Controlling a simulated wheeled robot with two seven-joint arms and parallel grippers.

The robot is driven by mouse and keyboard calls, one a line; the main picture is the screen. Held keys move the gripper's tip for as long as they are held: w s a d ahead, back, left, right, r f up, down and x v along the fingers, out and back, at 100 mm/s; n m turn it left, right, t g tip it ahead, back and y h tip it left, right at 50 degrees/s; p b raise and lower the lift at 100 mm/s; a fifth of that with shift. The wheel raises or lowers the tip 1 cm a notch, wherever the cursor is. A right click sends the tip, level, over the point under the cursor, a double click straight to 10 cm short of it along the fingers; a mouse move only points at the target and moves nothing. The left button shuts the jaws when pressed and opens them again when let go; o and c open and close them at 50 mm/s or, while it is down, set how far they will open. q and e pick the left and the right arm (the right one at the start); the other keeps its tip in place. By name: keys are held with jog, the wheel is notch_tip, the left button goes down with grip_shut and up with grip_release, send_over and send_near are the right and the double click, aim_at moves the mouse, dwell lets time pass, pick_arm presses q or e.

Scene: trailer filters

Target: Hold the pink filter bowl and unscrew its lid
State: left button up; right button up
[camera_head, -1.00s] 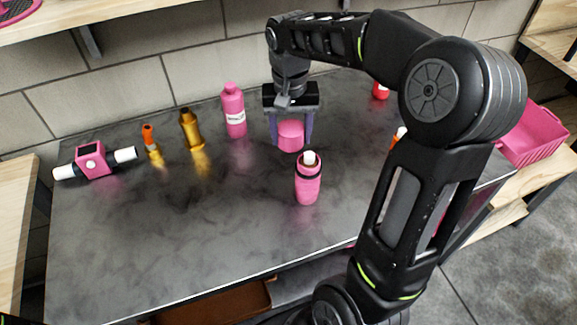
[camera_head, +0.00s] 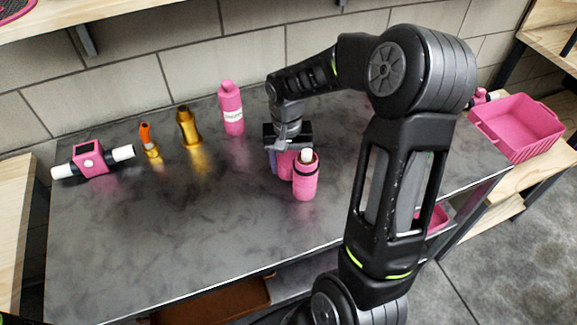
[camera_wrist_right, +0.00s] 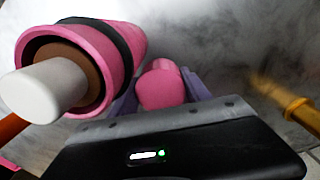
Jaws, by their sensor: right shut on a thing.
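The pink filter bowl (camera_head: 305,184) stands upright near the middle of the dark worktop. It has a black band near its top, and a white piece sticks up out of its open brown-lined mouth. The wrist view shows this bowl (camera_wrist_right: 124,42) large at the left. My right gripper (camera_head: 283,168) is just behind and left of it, low near the worktop. Its purple fingers are shut on a pink rounded piece (camera_wrist_right: 161,85) that looks like the lid, apart from the bowl's mouth. The bowl partly hides the piece in the head view. My left gripper is not in view.
A pink bottle (camera_head: 231,108), a gold bottle (camera_head: 188,128), an orange-topped gold piece (camera_head: 150,146) and a pink box with white pipes (camera_head: 90,159) stand to the left. A pink basket (camera_head: 518,128) is at the right. The front left worktop is clear.

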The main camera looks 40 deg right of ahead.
aim_at(288, 159)
jog(key=shift+f, duration=0.8)
jog(key=shift+f, duration=0.2)
jog(key=o, duration=1.5)
jog(key=shift+o, duration=0.2)
jog(key=shift+r, duration=0.1)
notch_tip(288, 159, up, 12)
jog(key=shift+a+r, duration=0.15)
jog(key=shift+r, duration=0.1)
